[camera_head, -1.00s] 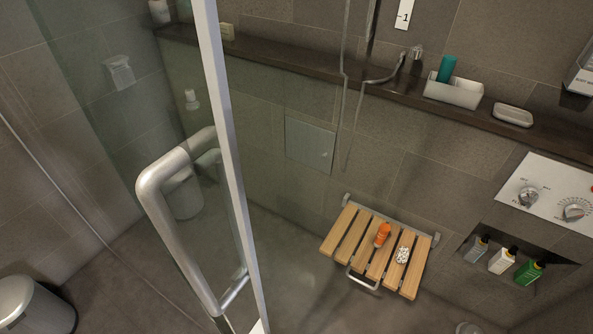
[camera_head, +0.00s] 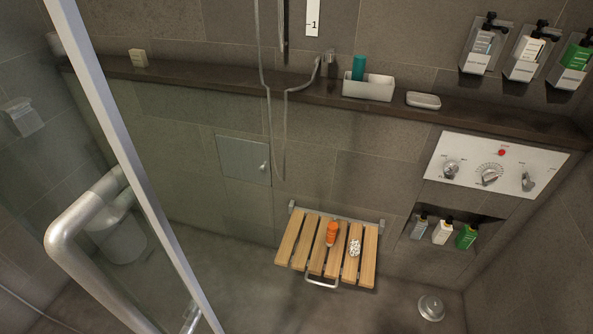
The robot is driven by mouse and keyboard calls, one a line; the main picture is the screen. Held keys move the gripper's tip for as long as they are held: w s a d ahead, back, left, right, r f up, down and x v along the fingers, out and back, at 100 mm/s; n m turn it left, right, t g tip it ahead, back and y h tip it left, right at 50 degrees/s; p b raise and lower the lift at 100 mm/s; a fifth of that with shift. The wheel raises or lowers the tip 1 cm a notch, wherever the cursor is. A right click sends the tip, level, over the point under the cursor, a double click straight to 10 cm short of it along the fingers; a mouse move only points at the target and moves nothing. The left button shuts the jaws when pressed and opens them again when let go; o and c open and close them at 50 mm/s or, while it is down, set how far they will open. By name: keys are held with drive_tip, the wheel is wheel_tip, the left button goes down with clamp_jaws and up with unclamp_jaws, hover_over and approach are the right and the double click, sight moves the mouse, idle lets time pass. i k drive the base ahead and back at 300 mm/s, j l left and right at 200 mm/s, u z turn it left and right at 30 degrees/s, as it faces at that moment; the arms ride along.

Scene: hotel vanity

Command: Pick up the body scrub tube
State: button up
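No label is readable, so I cannot tell for sure which thing is the body scrub tube. An orange tube-like container (camera_head: 332,233) lies on the slatted wooden shower seat (camera_head: 285,250). A small white speckled item (camera_head: 354,247) is just to its right on the seat, apart from it. A teal container (camera_head: 358,68) stands upright in a white tray (camera_head: 368,91) on the dark wall ledge. My gripper is not in view.
A glass door with a metal frame (camera_head: 135,165) and thick handle (camera_head: 75,235) fills the left foreground. Bottles (camera_head: 442,232) stand in a wall niche beneath a control panel (camera_head: 490,165). Dispensers (camera_head: 525,50) hang upper right. Floor below the seat is clear, with a round drain (camera_head: 431,307).

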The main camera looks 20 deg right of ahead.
sight(332, 227)
drive_tip(key=i+z, duration=0.1)
drive_tip(key=i, duration=0.6)
drive_tip(key=i+l, duration=0.1)
drive_tip(key=i, duration=0.4)
drive_tip(key=i+l+u, duration=0.1)
drive_tip(key=i, duration=0.4)
